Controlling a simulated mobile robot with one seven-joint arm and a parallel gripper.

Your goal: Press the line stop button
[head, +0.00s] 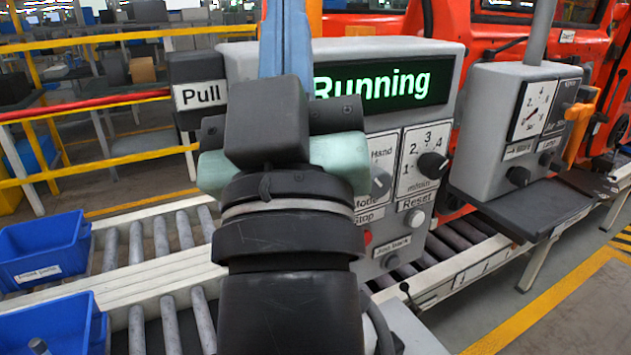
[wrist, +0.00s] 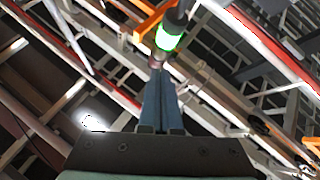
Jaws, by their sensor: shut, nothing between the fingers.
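The grey control panel (head: 345,50) stands ahead in the head view, with a green "Running" display (head: 385,83). A small red button (head: 367,237) is near a label reading "Stop" (head: 369,215), low on the panel and partly hidden behind my arm. My gripper (head: 286,30) points up in front of the panel's upper left part, well above the red button. Its blue fingers are shut together and empty, also in the wrist view (wrist: 160,85). The wrist view shows no panel face; a lit green lamp (wrist: 165,40) appears beyond the fingertips.
A white button (head: 415,218) marked Reset and a selector knob (head: 432,165) sit right of the red button. A "Pull" box (head: 198,95) is at left, a gauge box (head: 510,115) at right. Blue bins (head: 40,245) and roller conveyors (head: 160,235) lie below left.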

